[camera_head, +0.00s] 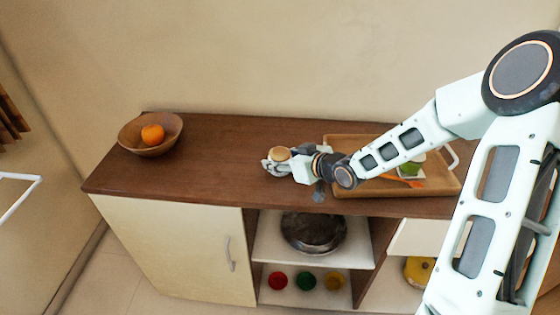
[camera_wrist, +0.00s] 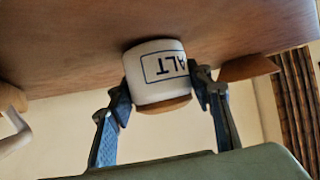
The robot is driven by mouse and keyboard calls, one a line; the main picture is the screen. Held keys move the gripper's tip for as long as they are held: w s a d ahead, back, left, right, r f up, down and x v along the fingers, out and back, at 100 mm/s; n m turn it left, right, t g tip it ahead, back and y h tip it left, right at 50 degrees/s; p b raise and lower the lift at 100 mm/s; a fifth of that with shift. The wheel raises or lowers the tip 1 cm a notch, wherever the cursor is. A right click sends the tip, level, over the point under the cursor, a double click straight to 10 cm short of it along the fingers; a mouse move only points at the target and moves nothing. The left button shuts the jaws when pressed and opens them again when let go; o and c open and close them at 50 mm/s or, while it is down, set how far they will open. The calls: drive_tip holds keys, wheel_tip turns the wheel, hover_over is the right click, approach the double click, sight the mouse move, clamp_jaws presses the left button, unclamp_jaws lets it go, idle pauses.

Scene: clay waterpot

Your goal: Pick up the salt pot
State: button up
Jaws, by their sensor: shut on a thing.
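The salt pot (camera_wrist: 155,77) is a white jar with a blue frame and the letters "ALT" showing, upside down in the wrist view. Its wooden lid (camera_wrist: 165,106) faces the lower part of that view. My gripper (camera_wrist: 165,88) has one finger on each side of the jar and is shut on it. In the head view, the salt pot's round tan lid (camera_head: 279,153) shows at the end of my gripper (camera_head: 275,165), over the middle of the brown cabinet top (camera_head: 220,170). I cannot tell whether the pot's base touches the top.
A wooden bowl (camera_head: 135,143) with an orange (camera_head: 152,134) stands at the left end. A wooden tray (camera_head: 345,141) with food lies to the right, partly under my arm. A dark pot (camera_head: 313,232) and several coloured round items sit on shelves below. The top between bowl and gripper is clear.

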sight(276, 148)
drive_tip(key=shift+r, duration=0.1)
drive_tip(key=shift+r, duration=0.55)
wheel_tip(276, 148, up, 3)
drive_tip(key=shift+s+f+p, duration=0.1)
drive_tip(key=shift+f+p, duration=0.1)
drive_tip(key=shift+p, duration=0.4)
drive_tip(key=s+d+r+p, duration=0.2)
drive_tip(key=s+d+r, duration=0.2)
drive_tip(key=s+r, duration=0.5)
drive_tip(key=shift+s+p, duration=0.3)
drive_tip(key=shift+s, duration=1.8)
